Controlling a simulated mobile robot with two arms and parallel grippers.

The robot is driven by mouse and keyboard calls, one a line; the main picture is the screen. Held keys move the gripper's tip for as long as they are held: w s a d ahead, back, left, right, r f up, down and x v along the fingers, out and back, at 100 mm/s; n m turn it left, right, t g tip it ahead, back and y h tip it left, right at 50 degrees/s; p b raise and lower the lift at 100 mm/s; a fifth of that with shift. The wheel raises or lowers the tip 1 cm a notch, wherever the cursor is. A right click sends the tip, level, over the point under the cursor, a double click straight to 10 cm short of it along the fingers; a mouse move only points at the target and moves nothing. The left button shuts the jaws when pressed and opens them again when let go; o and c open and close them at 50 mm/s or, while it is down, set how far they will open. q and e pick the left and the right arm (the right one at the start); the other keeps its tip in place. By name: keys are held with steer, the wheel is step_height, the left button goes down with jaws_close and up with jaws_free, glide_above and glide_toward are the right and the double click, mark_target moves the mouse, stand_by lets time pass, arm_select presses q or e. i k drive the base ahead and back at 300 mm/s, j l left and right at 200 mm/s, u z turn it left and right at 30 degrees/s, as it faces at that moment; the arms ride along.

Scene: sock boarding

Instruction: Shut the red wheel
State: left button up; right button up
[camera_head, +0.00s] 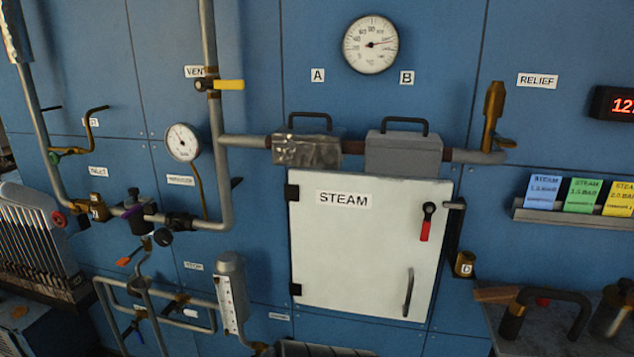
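A small red wheel (60,219) is at the far left, on the lower end of the grey inlet pipe. Whether the wheel is open or shut cannot be told from this view. Neither of my grippers is in view.
A white STEAM door (368,245) fills the middle. A finned grey unit (38,235) stands close below the wheel.

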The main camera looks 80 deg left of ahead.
mark_target(57, 216)
steer(key=u, duration=4.2)
steer(key=i+j+u, duration=0.3)
steer(key=i+j, duration=0.2)
steer(key=i+j+u, duration=0.3)
steer(key=i, duration=0.35)
steer(key=i+j+u, duration=0.3)
steer(key=i, duration=0.3)
steer(key=i+u, duration=0.3)
steer(key=i, duration=0.35)
steer(key=i+z, duration=0.15)
steer(key=i, duration=0.45)
steer(key=i+j+z, duration=0.15)
steer(key=i, duration=0.4)
